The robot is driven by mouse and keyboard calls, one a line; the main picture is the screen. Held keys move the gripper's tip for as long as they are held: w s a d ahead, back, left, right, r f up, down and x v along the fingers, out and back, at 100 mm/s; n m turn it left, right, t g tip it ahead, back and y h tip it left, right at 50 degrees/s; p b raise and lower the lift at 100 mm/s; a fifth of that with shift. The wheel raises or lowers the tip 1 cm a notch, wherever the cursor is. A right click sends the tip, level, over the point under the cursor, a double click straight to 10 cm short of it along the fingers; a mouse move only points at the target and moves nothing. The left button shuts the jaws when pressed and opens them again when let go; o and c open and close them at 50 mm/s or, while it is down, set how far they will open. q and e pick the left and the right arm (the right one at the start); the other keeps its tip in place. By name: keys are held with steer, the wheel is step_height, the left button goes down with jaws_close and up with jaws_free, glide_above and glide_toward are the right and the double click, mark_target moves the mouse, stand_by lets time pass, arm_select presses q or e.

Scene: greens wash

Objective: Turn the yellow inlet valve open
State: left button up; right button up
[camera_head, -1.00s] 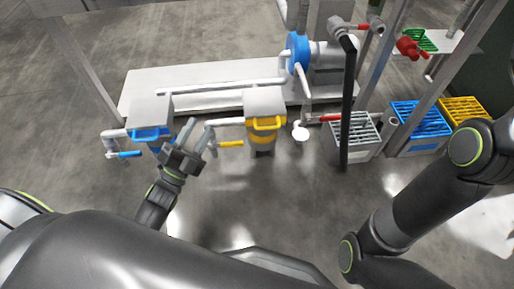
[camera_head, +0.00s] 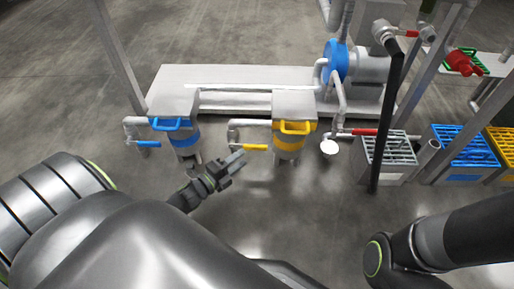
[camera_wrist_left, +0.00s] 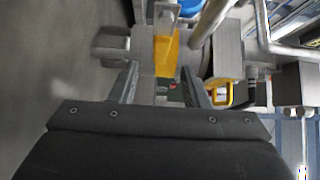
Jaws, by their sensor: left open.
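The yellow inlet valve's lever (camera_head: 255,147) lies level on a grey pipe, left of the yellow-banded tank (camera_head: 289,142). In the left wrist view the yellow lever (camera_wrist_left: 166,54) is just ahead of the fingers, near the middle. My left gripper (camera_head: 239,161) is open and empty, a little below and left of the lever in the head view, apart from it. Its two fingers also show in the left wrist view (camera_wrist_left: 158,86). My right gripper is out of view; only part of the right arm shows at the lower right.
A blue-banded tank (camera_head: 184,140) with a blue lever (camera_head: 149,144) stands to the left. A red lever (camera_head: 365,132), a black post (camera_head: 385,125) and crates, one blue (camera_head: 465,155), are to the right. The floor before the tanks is clear.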

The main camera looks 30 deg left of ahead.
mark_target(254, 149)
arm_select(q)
steer(key=b+x, duration=0.2)
steer(key=x, duration=0.6)
steer(key=shift+c, duration=0.3)
jaws_close()
